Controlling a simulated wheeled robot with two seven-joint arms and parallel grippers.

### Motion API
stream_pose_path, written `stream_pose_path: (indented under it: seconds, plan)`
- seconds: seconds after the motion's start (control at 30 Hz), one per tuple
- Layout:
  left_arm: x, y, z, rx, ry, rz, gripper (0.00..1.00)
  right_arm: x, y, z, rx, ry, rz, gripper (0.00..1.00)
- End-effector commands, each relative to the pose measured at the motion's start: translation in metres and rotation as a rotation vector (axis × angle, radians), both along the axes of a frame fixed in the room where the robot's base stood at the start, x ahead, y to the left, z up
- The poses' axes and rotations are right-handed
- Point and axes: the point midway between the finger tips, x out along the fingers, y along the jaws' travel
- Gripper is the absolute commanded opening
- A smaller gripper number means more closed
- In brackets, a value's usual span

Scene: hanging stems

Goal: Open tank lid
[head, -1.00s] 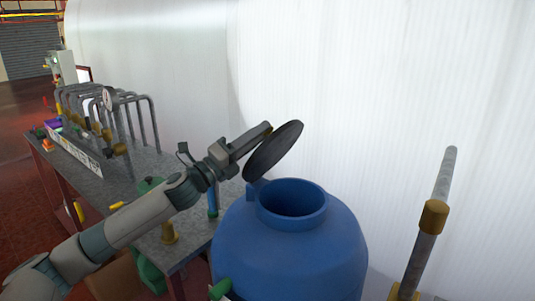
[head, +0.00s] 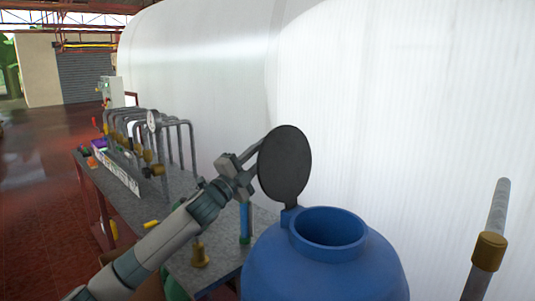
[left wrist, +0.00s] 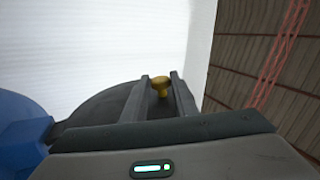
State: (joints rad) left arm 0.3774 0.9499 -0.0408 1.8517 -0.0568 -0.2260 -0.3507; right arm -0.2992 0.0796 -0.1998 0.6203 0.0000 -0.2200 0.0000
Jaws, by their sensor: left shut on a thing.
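The blue tank (head: 325,270) stands at the lower middle of the head view, and its round mouth is uncovered. The dark round lid (head: 286,165) stands nearly upright on the hinge at the back left of the mouth. My left gripper (head: 262,150) reaches in from the left at the lid's upper left edge. In the left wrist view, its two fingers (left wrist: 160,85) flank a small yellow knob (left wrist: 160,87), with the dark lid (left wrist: 95,110) beside them. The gripper is shut on this knob. My right gripper is in no view.
A grey workbench (head: 180,185) with bent pipes, a gauge and yellow fittings stands left of the tank. A large white tank (head: 390,110) fills the background. An upright pipe with a yellow collar (head: 488,252) stands at the right.

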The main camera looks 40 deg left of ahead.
Motion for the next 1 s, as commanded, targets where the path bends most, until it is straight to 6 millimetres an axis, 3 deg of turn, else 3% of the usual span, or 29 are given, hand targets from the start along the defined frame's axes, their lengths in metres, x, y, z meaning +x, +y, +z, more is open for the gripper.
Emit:
stream_pose_path:
  seconds: [0.43,0.47,0.5,0.53,1.0]
  plan:
    - [0.0000,0.0028,0.0013,-0.012,-0.001,0.001,0.00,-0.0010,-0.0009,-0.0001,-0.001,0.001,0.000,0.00]
    - [0.0000,0.0028,0.0013,-0.012,-0.001,0.001,0.33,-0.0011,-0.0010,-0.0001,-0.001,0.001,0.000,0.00]
    - [0.0000,0.0027,0.0013,-0.012,-0.001,0.001,0.43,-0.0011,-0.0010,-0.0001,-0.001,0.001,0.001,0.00]
    - [0.0000,0.0027,0.0011,-0.012,-0.001,0.001,0.45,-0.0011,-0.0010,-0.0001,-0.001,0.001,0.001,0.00]
    - [-0.0037,0.0026,-0.0038,-0.012,0.002,0.000,0.45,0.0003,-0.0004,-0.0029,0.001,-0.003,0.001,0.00]
